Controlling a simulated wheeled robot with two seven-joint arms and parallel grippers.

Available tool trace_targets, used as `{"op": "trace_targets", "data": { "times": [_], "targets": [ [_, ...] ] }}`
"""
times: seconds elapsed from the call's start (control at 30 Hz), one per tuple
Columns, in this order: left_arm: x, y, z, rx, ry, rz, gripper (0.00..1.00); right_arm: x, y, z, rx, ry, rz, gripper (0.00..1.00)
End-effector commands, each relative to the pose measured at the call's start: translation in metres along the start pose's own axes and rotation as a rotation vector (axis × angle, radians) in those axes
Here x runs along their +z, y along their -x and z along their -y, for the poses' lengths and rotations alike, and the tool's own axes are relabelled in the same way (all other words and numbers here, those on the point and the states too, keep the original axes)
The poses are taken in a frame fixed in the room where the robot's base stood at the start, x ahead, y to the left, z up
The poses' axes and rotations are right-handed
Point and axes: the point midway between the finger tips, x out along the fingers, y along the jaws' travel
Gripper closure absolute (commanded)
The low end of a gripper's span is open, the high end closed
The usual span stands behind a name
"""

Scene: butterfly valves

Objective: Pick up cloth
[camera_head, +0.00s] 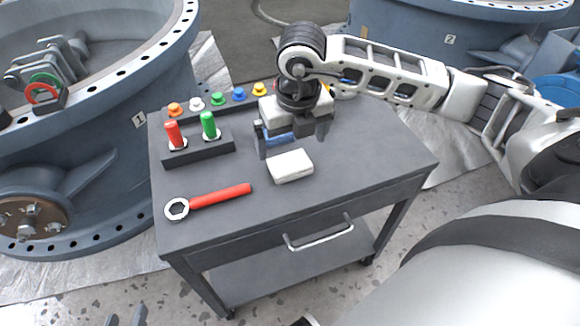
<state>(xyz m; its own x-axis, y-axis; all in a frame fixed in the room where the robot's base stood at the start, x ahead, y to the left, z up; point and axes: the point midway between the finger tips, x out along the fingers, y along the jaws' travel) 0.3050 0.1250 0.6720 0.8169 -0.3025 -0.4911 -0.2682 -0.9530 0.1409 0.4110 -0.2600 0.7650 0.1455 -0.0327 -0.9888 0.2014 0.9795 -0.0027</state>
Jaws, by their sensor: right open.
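A white folded cloth (290,166) lies on the dark grey cart top, near its middle. My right gripper (291,148) is open, with its fingers pointing down just behind the cloth and apart from each other. The cloth shows in front of the fingers, and I cannot tell whether they touch it. A small blue thing (282,140) shows between the fingers, partly hidden; I cannot tell what it is. Two dark fingertips of my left gripper (125,316) show at the bottom left edge, spaced apart, low and away from the cart.
On the cart (330,190) lie a red-handled ring wrench (215,198), a dark block (198,148) with red and green pegs, and a row of coloured knobs (218,99) at the back. Large valve bodies (150,90) stand left and behind. The cart's front right is clear.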

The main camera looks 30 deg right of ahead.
Motion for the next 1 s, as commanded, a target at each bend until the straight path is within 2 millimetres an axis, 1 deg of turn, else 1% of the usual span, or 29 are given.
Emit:
{"op": "trace_targets", "data": {
  "times": [0.03,0.27,0.53,0.67,0.87,0.9,0.97,1.0],
  "targets": [
    [0.001,-0.003,0.0,0.002,-0.002,-0.001,0.64,0.0,-0.008,-0.001,0.001,0.0,-0.002,0.0],
    [0.006,-0.005,0.001,0.006,-0.003,0.012,0.64,-0.001,-0.024,-0.001,0.002,0.001,-0.001,0.0],
    [0.015,-0.011,0.002,0.009,-0.002,0.03,0.64,-0.001,-0.062,0.0,0.001,0.0,-0.002,0.0],
    [0.013,-0.013,0.002,0.01,-0.004,0.027,0.64,-0.001,-0.069,-0.001,0.003,0.001,-0.001,0.0],
    [0.012,-0.013,0.002,0.011,-0.004,0.026,0.64,-0.001,-0.069,0.0,0.003,0.002,0.0,0.0],
    [0.012,-0.013,0.002,0.011,-0.004,0.026,0.64,-0.001,-0.069,-0.001,0.003,0.002,0.0,0.11],
    [0.012,-0.013,0.002,0.011,-0.004,0.025,0.64,-0.001,-0.069,-0.001,0.003,0.002,0.0,0.28],
    [0.012,-0.013,0.002,0.011,-0.003,0.025,0.64,-0.001,-0.069,-0.001,0.003,0.002,0.0,0.39]
  ]
}}
